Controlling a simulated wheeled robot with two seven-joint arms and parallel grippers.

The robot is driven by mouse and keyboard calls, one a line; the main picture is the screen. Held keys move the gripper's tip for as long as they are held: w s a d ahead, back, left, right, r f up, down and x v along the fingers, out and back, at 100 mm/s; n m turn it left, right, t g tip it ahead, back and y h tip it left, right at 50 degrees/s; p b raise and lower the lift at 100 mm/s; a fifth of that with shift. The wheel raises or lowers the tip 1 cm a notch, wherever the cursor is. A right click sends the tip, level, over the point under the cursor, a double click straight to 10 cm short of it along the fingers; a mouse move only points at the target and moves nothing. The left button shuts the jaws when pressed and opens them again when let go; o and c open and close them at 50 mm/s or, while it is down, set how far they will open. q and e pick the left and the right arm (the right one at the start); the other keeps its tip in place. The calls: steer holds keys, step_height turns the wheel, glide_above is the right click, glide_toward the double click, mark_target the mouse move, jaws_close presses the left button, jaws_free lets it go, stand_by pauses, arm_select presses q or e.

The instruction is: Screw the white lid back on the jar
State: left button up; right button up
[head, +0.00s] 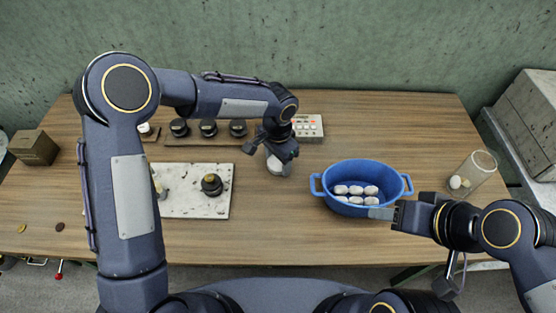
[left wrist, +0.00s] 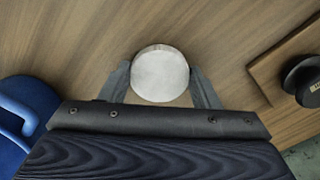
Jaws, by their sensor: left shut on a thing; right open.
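A pale round lid (left wrist: 160,72) sits between the two fingers of my left gripper (left wrist: 161,86) in the left wrist view. In the head view my left gripper (head: 278,158) is shut on this white piece (head: 275,166), low over the middle of the table. Whether anything is under the lid is hidden. A clear glass jar (head: 478,163) with pale cocoons in it stands at the right end of the table, and no lid shows on it. My right gripper (head: 382,213) is open and empty, at the front right of the blue basin (head: 345,208).
The blue two-handled basin holds several white cocoons. A speckled board (head: 207,205) with a dark knobbed piece (head: 211,184) lies left. Several black-topped jars (head: 208,128) stand on a wooden strip behind it, and a button panel (head: 309,128) stands at the back. The front middle is clear.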

arm_select(q)
steer(key=shift+r, duration=0.5)
steer(key=s+d+r+b, duration=0.2)
steer(key=s+d+r, duration=0.7)
steer(key=d+r, duration=0.1)
steer(key=shift+d+r, duration=0.4)
steer(key=shift+r, duration=0.4)
arm_select(e)
step_height(320, 180, down, 2)
steer(key=shift+f, duration=0.15)
steer(key=shift+o, duration=0.2)
